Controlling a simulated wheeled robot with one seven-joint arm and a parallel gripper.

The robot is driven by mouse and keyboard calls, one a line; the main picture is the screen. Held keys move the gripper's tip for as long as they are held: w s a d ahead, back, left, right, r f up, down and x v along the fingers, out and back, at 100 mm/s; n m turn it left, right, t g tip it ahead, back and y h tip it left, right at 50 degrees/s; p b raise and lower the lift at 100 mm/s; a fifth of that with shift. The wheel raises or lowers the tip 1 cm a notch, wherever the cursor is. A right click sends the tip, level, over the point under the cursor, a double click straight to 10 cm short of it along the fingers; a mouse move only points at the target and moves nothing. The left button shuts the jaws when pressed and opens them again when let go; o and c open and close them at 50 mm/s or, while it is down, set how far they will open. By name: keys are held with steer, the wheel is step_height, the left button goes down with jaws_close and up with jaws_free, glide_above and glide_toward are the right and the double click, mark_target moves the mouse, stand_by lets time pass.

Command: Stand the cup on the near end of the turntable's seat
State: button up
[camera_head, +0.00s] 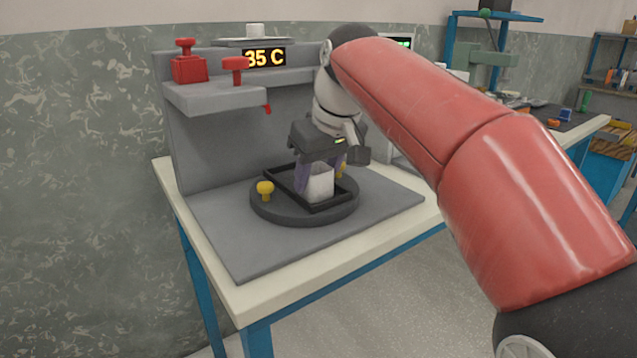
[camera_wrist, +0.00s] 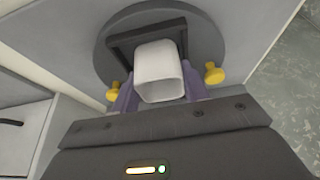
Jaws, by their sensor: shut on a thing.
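The white, square-sided cup (camera_head: 321,184) is upright between the fingers of my gripper (camera_head: 320,178). The cup also shows in the wrist view (camera_wrist: 160,72), where purple fingers (camera_wrist: 160,92) close on its two sides. The round dark turntable (camera_head: 285,213) carries a black rectangular frame that forms its seat (camera_head: 284,184). The cup is over the near-right part of this seat. I cannot tell whether its bottom touches the seat. Yellow knobs (camera_head: 265,190) stand on the turntable at either side of the seat.
A grey mat (camera_head: 230,240) covers the cream table. Behind stands a grey panel with a shelf (camera_head: 215,97) holding red parts (camera_head: 188,65) and a display reading 35 C (camera_head: 264,57). My red arm crosses the right side. The mat's front left is clear.

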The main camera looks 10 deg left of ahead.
steer(key=o, duration=1)
steer(key=shift+r, duration=0.3)
steer(key=p+v, duration=0.3)
steer(key=v, duration=0.8)
steer(key=s+d+f+m, duration=0.2)
steer(key=d+m, duration=0.1)
steer(key=d, duration=0.5)
steer(key=s+d+f+m+t+h, duration=0.1)
steer(key=s+d+f+m, duration=0.1)
steer(key=s+d+f, duration=0.3)
steer(key=s+d+f+m+h, duration=0.1)
steer(key=s+d+f, duration=0.4)
steer(key=f, duration=0.6)
steer(key=s+d+f+m+t+h, duration=0.1)
steer(key=s+d+f+m, duration=0.3)
steer(key=d+f, duration=0.4)
steer(key=shift+s+d+t, duration=0.15)
steer(key=shift+s+t, duration=0.15)
steer(key=shift+s, duration=0.6)
